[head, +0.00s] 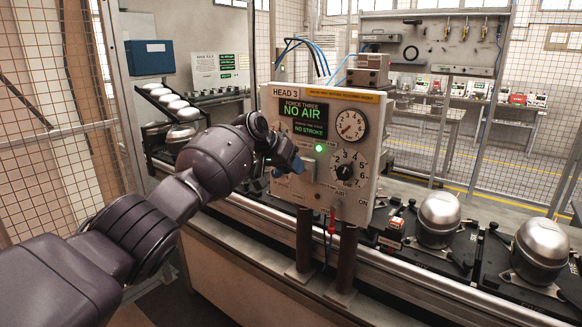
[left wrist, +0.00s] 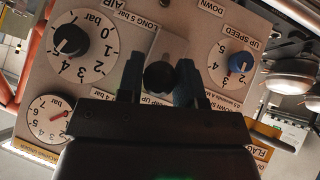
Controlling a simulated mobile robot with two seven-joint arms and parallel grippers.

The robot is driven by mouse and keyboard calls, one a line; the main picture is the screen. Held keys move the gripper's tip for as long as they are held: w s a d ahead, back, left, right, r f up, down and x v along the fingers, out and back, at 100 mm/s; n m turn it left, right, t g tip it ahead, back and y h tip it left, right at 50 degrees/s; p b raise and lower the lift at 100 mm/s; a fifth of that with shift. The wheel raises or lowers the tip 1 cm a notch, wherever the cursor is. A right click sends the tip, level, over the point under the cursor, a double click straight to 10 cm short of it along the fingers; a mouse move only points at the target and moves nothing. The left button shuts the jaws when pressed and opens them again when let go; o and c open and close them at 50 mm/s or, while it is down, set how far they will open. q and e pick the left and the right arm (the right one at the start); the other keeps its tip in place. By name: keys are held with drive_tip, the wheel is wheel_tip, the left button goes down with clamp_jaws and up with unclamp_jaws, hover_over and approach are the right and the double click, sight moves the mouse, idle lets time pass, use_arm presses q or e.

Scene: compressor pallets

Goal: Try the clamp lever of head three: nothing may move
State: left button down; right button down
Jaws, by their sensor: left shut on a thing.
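The HEAD 3 panel (head: 345,105) stands upright; its screen (head: 304,116) reads "FORCE THREE NO AIR" and "NO STROKE". A green lamp (head: 318,148) is lit on it. My left gripper (head: 291,166) is at the panel's left side, in front of a pale plate (head: 309,168). In the left wrist view the two dark fingers are on either side of a round black knob (left wrist: 159,75), which I take to be the clamp lever's end. The gripper is shut on it. The lever's shaft is hidden behind the knob. My right gripper is out of view.
The panel also carries a gauge (head: 351,125) and a black-knobbed dial (head: 345,171); a blue-knobbed dial (left wrist: 240,63) is close to my fingers. A red handle (head: 332,222) hangs below. Silver compressors (head: 439,216) stand on the line at right. Wire mesh fencing surrounds the area.

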use_arm(q)
drive_tip(key=c, duration=0.8)
unclamp_jaws()
drive_tip(key=shift+d, duration=0.1)
drive_tip(key=shift+r, duration=0.1)
drive_tip(key=v, duration=1)
drive_tip(key=shift+s+a+r, duration=0.15)
drive_tip(key=shift+a+r, duration=0.05)
drive_tip(key=shift+a, duration=0.1)
